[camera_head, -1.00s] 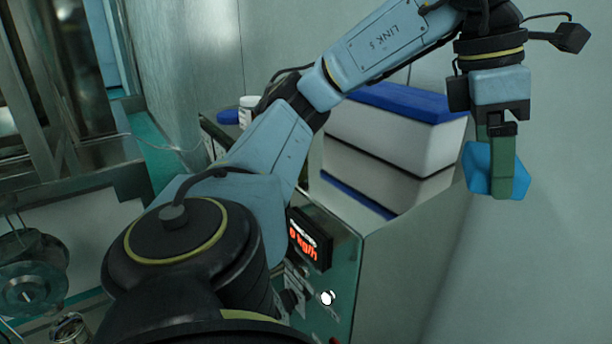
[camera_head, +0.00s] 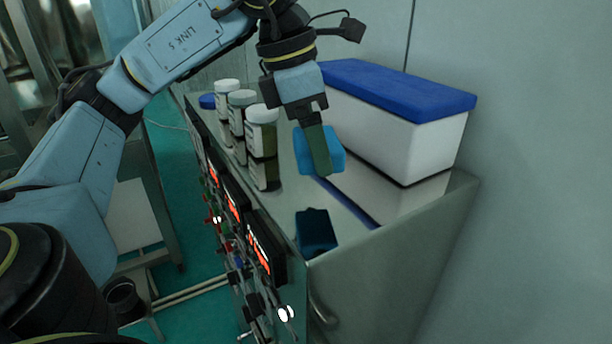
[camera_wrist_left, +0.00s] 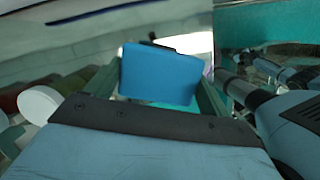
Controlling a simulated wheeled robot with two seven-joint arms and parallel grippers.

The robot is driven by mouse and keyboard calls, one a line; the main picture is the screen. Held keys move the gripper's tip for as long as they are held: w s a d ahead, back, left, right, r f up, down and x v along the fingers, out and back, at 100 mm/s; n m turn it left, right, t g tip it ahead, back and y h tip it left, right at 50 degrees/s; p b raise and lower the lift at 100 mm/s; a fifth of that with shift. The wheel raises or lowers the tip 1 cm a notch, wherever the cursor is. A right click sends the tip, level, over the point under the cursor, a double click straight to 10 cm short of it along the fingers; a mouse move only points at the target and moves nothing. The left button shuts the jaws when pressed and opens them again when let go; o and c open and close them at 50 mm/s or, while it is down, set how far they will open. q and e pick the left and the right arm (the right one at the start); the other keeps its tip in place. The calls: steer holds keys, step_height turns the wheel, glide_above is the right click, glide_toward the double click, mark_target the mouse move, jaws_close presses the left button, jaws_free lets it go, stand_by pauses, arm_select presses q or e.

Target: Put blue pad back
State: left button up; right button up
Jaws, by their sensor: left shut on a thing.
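My left gripper (camera_head: 318,148) is shut on the blue pad (camera_head: 334,150), a small bright blue block. It holds the pad above the shiny metal cabinet top (camera_head: 283,190), between the white jars and the white box. A dark reflection of the pad shows below it in the top, so the pad looks clear of the surface. In the left wrist view the blue pad (camera_wrist_left: 161,75) sits between the green fingers of the gripper. The right gripper is not in view.
Several white-lidded jars (camera_head: 262,132) stand along the cabinet's left edge, with a blue item (camera_head: 207,101) behind them. A white box with a blue lid (camera_head: 403,125) stands at the right by the wall. The front corner of the top is clear. Red displays (camera_head: 266,248) line the cabinet's side.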

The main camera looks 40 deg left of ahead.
mark_target(312, 195)
arm_select(q)
step_height(312, 195, down, 2)
steer(key=shift+s+a+f, duration=0.1)
steer(key=shift+s, duration=0.05)
steer(key=shift+f, duration=1.95)
steer(key=shift+f, duration=0.25)
steer(key=o, duration=0.9)
steer(key=shift+r, duration=0.1)
steer(key=shift+r, duration=0.25)
steer(key=v, duration=1.1)
steer(key=shift+r, duration=0.4)
